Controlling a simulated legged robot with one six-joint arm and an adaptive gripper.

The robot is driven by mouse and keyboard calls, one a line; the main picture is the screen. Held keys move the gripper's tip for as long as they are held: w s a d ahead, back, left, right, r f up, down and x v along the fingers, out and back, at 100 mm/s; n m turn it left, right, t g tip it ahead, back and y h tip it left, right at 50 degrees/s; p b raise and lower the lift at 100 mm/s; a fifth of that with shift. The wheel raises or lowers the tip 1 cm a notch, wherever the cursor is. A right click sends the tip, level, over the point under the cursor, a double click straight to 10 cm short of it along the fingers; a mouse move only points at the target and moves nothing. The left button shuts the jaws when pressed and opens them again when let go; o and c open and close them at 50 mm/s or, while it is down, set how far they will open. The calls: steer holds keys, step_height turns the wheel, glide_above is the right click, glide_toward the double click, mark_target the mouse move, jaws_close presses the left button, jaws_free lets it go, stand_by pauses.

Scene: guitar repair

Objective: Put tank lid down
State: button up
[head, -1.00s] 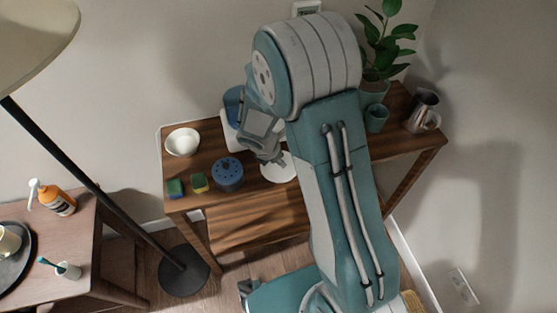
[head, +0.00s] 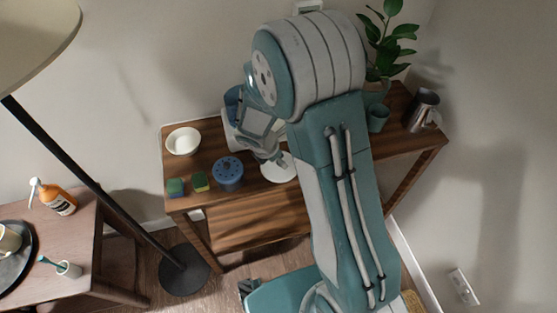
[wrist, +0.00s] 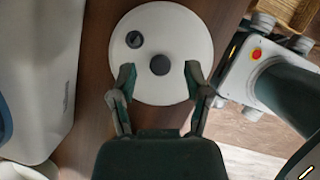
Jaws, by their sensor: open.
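The tank lid is a white round disc with a dark central knob and a smaller dark round part. In the wrist view the lid (wrist: 170,25) lies flat on the wooden table, near its edge. In the head view the lid (head: 282,172) is partly hidden by my arm. My gripper (wrist: 159,76) is open, its two fingertips apart on either side of the knob, over the near part of the lid. I cannot tell whether they touch the lid. In the head view my gripper (head: 274,158) is just above the lid. A white and blue tank (head: 233,98) stands behind my wrist, mostly hidden.
On the wooden table (head: 200,220) are a white bowl (head: 183,141), a blue round holder (head: 228,172), two sponges (head: 176,187), a plant (head: 389,45) and a metal pitcher (head: 423,108). A floor lamp (head: 95,190) stands at left, by a side table (head: 90,250).

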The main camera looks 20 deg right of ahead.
steer(key=v, duration=1.1)
steer(key=s+d+r+m+t+y, duration=0.2)
steer(key=s+r+m, duration=0.7)
steer(key=m, duration=0.2)
steer(key=s+d+r+m+t+y, duration=0.1)
steer(key=s+d+r+m+y, duration=0.1)
steer(key=s+r+m, duration=0.7)
steer(key=shift+s+d+m+t, duration=0.25)
steer(key=shift+s+m+t, duration=0.2)
steer(key=shift+m, duration=0.75)
